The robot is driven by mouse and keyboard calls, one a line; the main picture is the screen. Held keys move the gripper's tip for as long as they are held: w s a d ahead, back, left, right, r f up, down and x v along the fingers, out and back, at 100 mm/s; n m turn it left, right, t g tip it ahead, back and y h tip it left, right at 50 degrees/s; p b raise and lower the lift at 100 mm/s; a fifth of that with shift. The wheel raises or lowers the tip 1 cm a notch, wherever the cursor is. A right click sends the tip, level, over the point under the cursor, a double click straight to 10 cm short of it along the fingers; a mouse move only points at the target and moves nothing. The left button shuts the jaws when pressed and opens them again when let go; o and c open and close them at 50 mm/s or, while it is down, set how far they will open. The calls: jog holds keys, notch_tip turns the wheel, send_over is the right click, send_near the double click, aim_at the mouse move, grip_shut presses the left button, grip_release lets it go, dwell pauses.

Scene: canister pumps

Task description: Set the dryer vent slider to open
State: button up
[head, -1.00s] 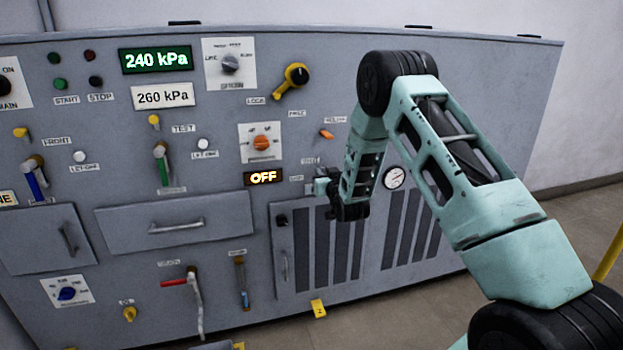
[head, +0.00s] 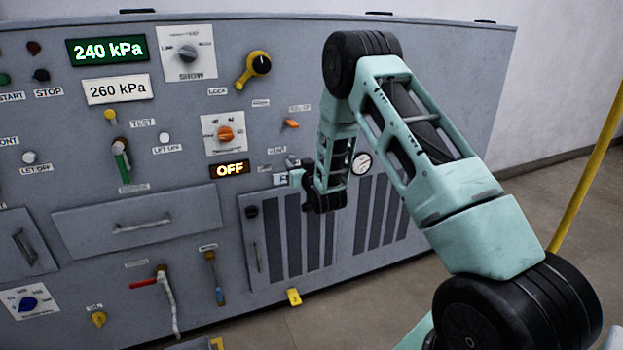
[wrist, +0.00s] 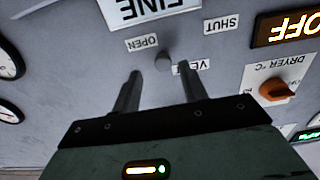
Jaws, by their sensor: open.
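In the wrist view, which is upside down to the panel, a small round grey knob (wrist: 163,62) sits on the panel beside the OPEN label (wrist: 143,43). The SHUT label (wrist: 221,24) is farther right, and a VENT label (wrist: 190,67) is partly hidden by a finger. My gripper (wrist: 160,72) is open, with one dark finger on each side of the knob in the picture. I cannot tell whether they touch it. In the head view my gripper (head: 296,177) is at the panel, right of the OFF display (head: 230,170), and the knob cannot be made out.
The dryer dial (head: 225,134) and an orange switch (head: 291,123) are close by. A round gauge (head: 362,163) is just right of my wrist. Vented doors (head: 257,225) are below. A yellow post (head: 585,155) stands at the right.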

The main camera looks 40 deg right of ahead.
jog(key=v, duration=1.5)
jog(key=shift+s, duration=0.15)
